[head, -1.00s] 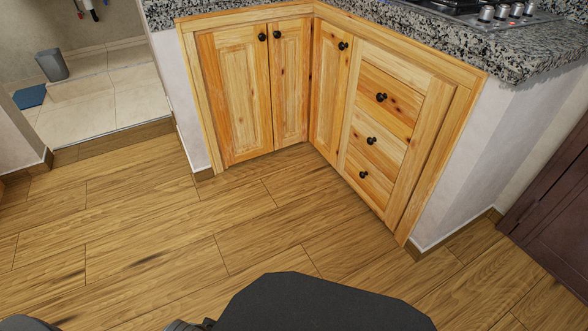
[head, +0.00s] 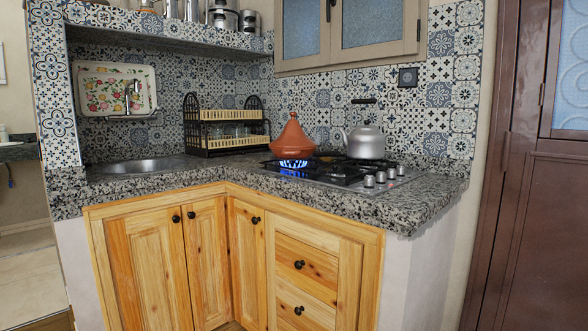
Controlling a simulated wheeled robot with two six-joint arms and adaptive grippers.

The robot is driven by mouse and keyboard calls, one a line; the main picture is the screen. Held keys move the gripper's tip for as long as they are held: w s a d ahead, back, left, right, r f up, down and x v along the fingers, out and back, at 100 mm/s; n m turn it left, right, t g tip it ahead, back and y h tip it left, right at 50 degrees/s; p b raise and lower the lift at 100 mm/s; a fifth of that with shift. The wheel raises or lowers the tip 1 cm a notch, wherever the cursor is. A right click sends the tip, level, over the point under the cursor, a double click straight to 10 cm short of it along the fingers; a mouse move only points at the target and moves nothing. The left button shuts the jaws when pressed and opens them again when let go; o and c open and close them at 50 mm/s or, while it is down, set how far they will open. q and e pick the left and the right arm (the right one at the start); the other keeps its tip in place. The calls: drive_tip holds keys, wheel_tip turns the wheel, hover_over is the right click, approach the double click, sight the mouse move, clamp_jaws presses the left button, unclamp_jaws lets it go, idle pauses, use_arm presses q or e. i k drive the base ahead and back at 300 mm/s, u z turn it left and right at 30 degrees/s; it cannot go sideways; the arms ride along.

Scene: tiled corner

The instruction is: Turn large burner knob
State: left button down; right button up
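The gas stove (head: 345,178) is set in the granite counter near its right end. Several silver knobs (head: 380,177) stand in a row along the stove's right side; I cannot tell from here which one is for the large burner. A silver kettle (head: 365,142) stands on the stove behind the knobs. Neither of my grippers shows in the head view.
The granite counter edge (head: 400,213) juts out above wooden cabinets (head: 150,265) with black pulls. A dish rack (head: 224,130) and a sink (head: 135,166) are to the left. A dark door (head: 525,220) is at the right.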

sight(380, 178)
drive_tip(key=u, duration=1.25)
drive_tip(key=i, duration=1.4)
drive_tip(key=z, duration=1.75)
